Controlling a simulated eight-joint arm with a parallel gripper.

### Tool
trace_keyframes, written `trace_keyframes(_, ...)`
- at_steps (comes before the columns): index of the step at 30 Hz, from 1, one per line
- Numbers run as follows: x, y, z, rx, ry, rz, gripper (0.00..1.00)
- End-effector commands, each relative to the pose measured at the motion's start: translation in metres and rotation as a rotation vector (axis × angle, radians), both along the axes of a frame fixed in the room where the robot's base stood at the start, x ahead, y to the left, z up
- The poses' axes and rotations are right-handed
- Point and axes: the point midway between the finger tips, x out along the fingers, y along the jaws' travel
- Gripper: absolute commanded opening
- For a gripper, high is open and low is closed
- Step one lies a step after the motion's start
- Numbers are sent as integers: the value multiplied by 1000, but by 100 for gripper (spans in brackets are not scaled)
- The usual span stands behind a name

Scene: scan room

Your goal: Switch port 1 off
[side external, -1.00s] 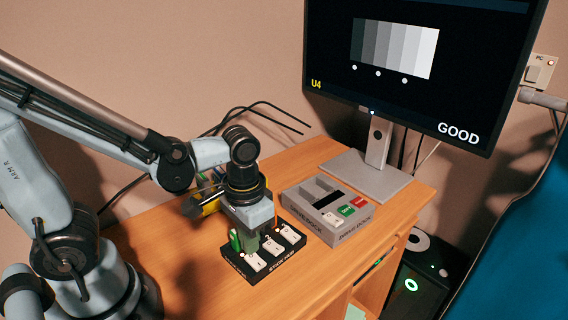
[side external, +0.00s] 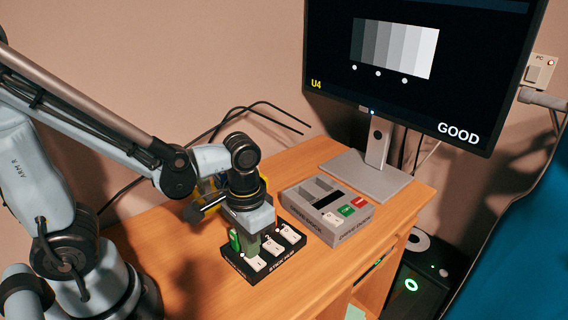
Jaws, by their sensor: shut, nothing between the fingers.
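The black stick hub (side external: 278,268) lies on the wooden desk, with a row of white rocker switches along it. The front-left switch (side external: 257,264) shows just below my fingers, and two more run back to the right. Which is port 1, and each rocker's tilt, are too small to tell. A green stick (side external: 235,240) stands upright at the hub's left side. My gripper (side external: 253,253) points down over the hub, shut and empty, its tips close to the front-left switch. Whether they touch it I cannot tell. The gripper hides part of the hub's back.
A grey drive dock (side external: 347,233) with green and red buttons sits right of the hub. Behind it are the monitor stand (side external: 378,155) and a monitor (side external: 420,60) reading "GOOD". Black cables lie behind my arm. The desk's front is clear.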

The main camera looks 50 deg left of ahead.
Motion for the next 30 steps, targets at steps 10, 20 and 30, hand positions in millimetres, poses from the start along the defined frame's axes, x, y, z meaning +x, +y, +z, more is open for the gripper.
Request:
trace_keyframes(10,0,0,-5,0,0,0,0)
trace_keyframes(20,0,0,-2,0,0,0,0)
trace_keyframes(30,0,0,23,0,0,0,0)
